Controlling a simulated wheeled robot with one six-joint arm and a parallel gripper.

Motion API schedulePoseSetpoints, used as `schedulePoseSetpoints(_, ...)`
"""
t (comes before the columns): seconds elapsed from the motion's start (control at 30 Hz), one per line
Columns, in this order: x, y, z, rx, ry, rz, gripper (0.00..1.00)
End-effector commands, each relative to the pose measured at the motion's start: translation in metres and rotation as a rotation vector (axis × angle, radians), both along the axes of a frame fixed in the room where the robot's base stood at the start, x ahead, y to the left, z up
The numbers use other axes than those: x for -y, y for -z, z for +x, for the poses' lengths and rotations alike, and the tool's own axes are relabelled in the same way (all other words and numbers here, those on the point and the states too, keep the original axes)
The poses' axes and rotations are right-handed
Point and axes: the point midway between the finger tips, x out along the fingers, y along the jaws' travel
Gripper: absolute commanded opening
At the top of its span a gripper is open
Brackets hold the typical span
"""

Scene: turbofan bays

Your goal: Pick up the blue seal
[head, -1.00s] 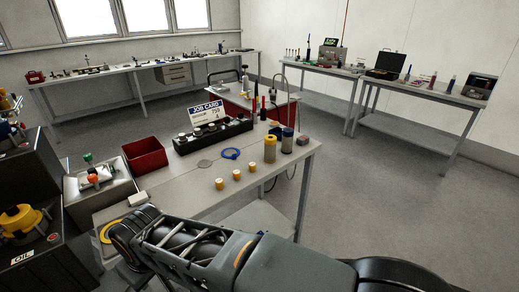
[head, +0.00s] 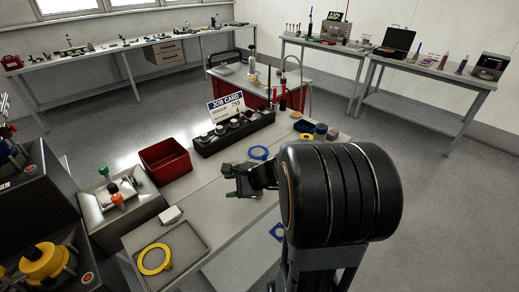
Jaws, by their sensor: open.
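A blue ring-shaped seal (head: 259,153) lies flat on the workbench, just right of the black holder's near side. My gripper (head: 230,182) is open and empty, above the bench, left of and nearer than the seal. It is apart from the seal. My large dark arm link covers the bench's right part. Another small blue item (head: 277,231) shows lower down beside my arm, partly hidden; I cannot tell what it is.
A black holder (head: 208,146) with several round parts and a job card (head: 226,106) stand behind the seal. A red bin (head: 166,162) is left. A grey tray (head: 201,254) holds a yellow ring (head: 154,259). Cans (head: 320,131) stand at the right end.

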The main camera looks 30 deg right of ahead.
Motion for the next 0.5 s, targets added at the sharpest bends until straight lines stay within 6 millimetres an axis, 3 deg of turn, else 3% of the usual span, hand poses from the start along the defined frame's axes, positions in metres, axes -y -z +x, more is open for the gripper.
schedulePoseSetpoints(0.1, 0.062, 0.000, 0.019, -0.013, 0.370, 0.245, 0.49)
schedulePoseSetpoints(0.3, 0.148, 0.012, 0.022, 0.011, 0.826, 0.533, 0.49)
schedulePoseSetpoints(0.5, 0.192, 0.025, 0.016, 0.038, 1.048, 0.669, 0.49)
